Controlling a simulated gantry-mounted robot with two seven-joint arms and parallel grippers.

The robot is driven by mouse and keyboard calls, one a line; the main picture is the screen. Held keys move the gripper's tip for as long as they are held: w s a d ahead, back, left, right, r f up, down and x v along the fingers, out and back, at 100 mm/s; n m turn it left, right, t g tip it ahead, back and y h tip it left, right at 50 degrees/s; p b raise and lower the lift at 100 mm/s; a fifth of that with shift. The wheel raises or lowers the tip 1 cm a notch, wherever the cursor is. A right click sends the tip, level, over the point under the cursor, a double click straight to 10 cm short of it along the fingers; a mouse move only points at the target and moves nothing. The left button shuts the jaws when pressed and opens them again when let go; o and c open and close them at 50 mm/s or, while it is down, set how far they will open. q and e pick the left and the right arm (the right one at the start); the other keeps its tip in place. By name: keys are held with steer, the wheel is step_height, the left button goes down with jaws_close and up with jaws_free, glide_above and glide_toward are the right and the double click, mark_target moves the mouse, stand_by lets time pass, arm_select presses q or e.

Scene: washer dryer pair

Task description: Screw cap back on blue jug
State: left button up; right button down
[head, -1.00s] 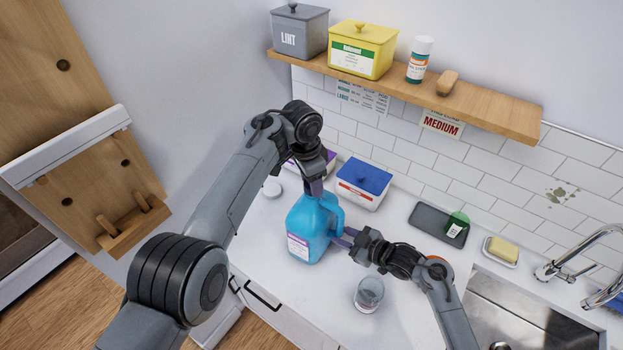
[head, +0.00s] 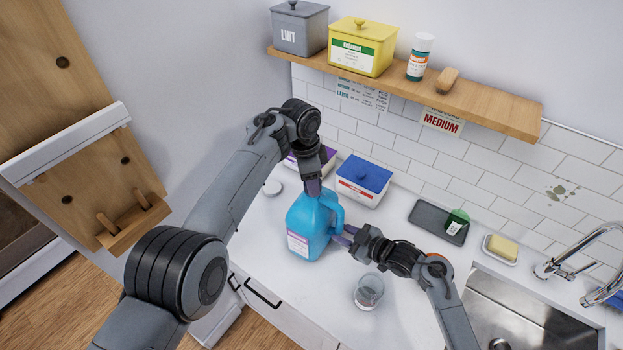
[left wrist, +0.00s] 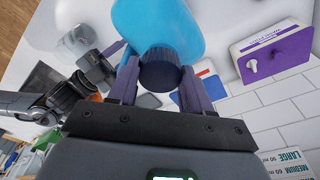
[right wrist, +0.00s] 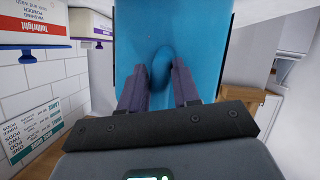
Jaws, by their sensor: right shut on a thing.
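The blue jug (head: 308,230) stands upright on the white counter with its label facing the front left. Its dark ribbed cap (left wrist: 160,68) sits on the neck in the left wrist view; in the head view my left gripper hides it. My left gripper (head: 314,188) points down over the jug's top. Its fingers stand apart on either side of the cap, looking open, with little gap. My right gripper (head: 345,236) comes from the right and is shut on the jug's handle (right wrist: 163,67), which lies between its fingers in the right wrist view.
An empty glass (head: 368,290) stands near my right arm. Behind the jug are a white box with a blue lid (head: 361,180) and a purple box (left wrist: 276,52). The sink (head: 520,315) is at right.

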arm_select(q)
steer(key=o, duration=0.4)
arm_select(e)
steer(key=shift+d+f, duration=0.1)
steer(key=shift+f, duration=0.05)
arm_select(q)
steer(key=shift+r, duration=2.25)
steer(key=o, duration=0.5)
steer(key=shift+r, duration=0.1)
step_height(320, 180, up, 12)
steer(key=a, duration=0.1)
steer(key=shift+s+a, duration=0.15)
steer(key=shift+a, duration=0.05)
arm_select(e)
steer(key=c, duration=0.7)
jaws_free()
steer(key=shift+c, duration=0.2)
